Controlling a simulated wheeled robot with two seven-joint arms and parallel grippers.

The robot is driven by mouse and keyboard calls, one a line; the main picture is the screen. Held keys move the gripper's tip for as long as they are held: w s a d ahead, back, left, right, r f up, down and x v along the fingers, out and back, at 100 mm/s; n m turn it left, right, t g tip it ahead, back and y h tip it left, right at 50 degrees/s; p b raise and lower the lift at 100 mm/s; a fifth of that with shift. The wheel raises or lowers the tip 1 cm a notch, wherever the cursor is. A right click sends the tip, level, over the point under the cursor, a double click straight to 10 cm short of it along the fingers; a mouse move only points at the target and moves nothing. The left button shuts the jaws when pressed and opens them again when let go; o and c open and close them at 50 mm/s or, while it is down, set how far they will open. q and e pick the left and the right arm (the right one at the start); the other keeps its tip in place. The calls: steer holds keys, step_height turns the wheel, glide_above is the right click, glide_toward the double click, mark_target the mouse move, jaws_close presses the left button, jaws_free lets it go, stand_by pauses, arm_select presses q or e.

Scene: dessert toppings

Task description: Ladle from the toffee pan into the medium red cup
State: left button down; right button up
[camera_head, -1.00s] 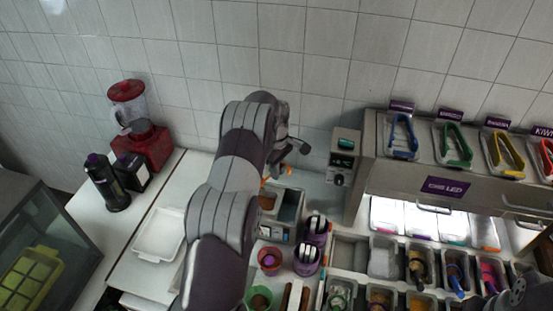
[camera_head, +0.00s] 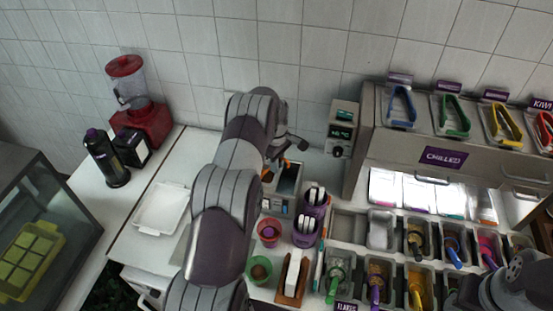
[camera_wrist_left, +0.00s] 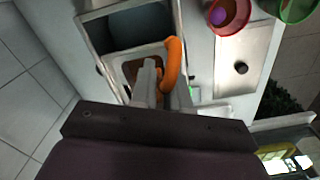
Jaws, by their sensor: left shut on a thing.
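My left gripper (camera_head: 280,160) is over the warmer at the back of the counter, partly hidden by my own arm. In the left wrist view its fingers (camera_wrist_left: 160,88) are shut on the orange ladle handle (camera_wrist_left: 174,62), which curves over at its top. The ladle's bowl is not clearly visible. Below the fingers, the toffee pan (camera_wrist_left: 121,71) shows brown content in a square opening. A red cup (camera_head: 268,243) with something purple inside stands in front of the warmer; it also shows in the left wrist view (camera_wrist_left: 236,24). Its size class is hard to tell.
A green cup (camera_head: 258,282) stands just in front of the red one. Purple-and-white containers (camera_head: 305,232) are right of the red cup. Topping bins with coloured utensils (camera_head: 416,240) fill the right. A white tray (camera_head: 140,225) lies left. My right arm shows at lower right.

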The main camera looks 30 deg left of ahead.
arm_select(q)
steer(key=f, duration=0.2)
steer(key=f+b, duration=0.1)
steer(key=shift+w+a+f, duration=0.1)
steer(key=shift+w+a, duration=0.1)
steer(key=shift+w, duration=0.1)
steer(key=shift+f, duration=0.3)
steer(key=shift+s+a+r, duration=0.1)
steer(key=shift+s+a, duration=0.05)
steer(key=shift+a, duration=0.35)
steer(key=shift+a+f+b, duration=0.25)
steer(key=shift+a+b, duration=0.15)
steer(key=shift+b, duration=0.45)
steer(key=shift+a+b, duration=0.3)
steer(key=d+f+y+b, duration=0.2)
steer(key=shift+d+f+y, duration=0.1)
steer(key=shift+f+y, duration=0.1)
steer(key=shift+y, duration=0.2)
steer(key=shift+d+f+b, duration=0.15)
steer(key=shift+b, duration=0.5)
steer(key=shift+y, duration=0.3)
